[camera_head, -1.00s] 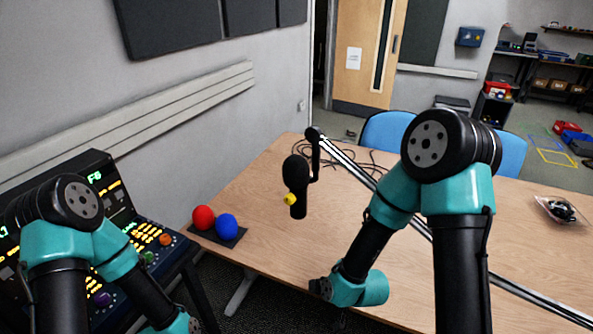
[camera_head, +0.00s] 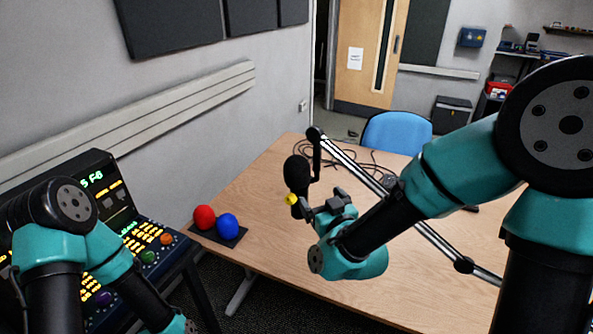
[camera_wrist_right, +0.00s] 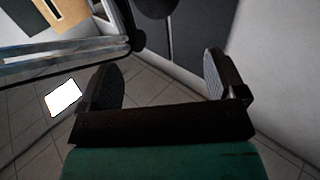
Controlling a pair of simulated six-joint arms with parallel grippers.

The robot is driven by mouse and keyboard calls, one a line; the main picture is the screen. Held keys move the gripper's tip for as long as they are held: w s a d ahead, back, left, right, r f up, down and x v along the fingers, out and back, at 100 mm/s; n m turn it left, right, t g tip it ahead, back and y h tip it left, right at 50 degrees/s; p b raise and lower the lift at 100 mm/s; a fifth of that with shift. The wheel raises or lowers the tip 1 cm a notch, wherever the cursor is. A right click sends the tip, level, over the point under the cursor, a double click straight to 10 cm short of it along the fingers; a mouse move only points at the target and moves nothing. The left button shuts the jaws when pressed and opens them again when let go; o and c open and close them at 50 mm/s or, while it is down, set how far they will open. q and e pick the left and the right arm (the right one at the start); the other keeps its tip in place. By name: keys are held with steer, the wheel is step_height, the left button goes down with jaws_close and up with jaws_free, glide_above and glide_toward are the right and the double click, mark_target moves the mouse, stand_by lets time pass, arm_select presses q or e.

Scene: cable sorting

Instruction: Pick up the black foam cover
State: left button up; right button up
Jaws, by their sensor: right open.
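The black foam cover (camera_head: 297,171) sits on the upper end of the microphone, which hangs from a boom arm (camera_head: 345,159) over the table. A small yellow part (camera_head: 291,199) shows just below it. My right gripper (camera_head: 321,200) is open and empty, slightly below and right of the cover, with its fingers close to the microphone's lower body. In the right wrist view, the two open fingers (camera_wrist_right: 161,76) have nothing between them. A dark shape at that view's top edge may be the microphone, but I cannot tell. My left arm is at the left; its gripper is out of view.
A red ball (camera_head: 204,216) and a blue ball (camera_head: 228,226) sit on a dark mat (camera_head: 202,236) at the table's left edge. A lit control console (camera_head: 112,197) stands left of the table. Loose cables (camera_head: 287,151) lie behind the microphone. The boom crosses behind my right arm.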

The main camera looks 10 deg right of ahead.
mark_target(300, 170)
steer(key=x, duration=1.2)
steer(key=shift+w, duration=0.1)
steer(key=shift+f, duration=0.1)
steer(key=shift+f+x, duration=0.15)
steer(key=shift+x, duration=1.15)
steer(key=shift+f+x, duration=0.1)
steer(key=shift+x, duration=1.15)
steer(key=shift+d, duration=0.1)
steer(key=shift+c, duration=0.3)
steer(key=c, duration=0.6)
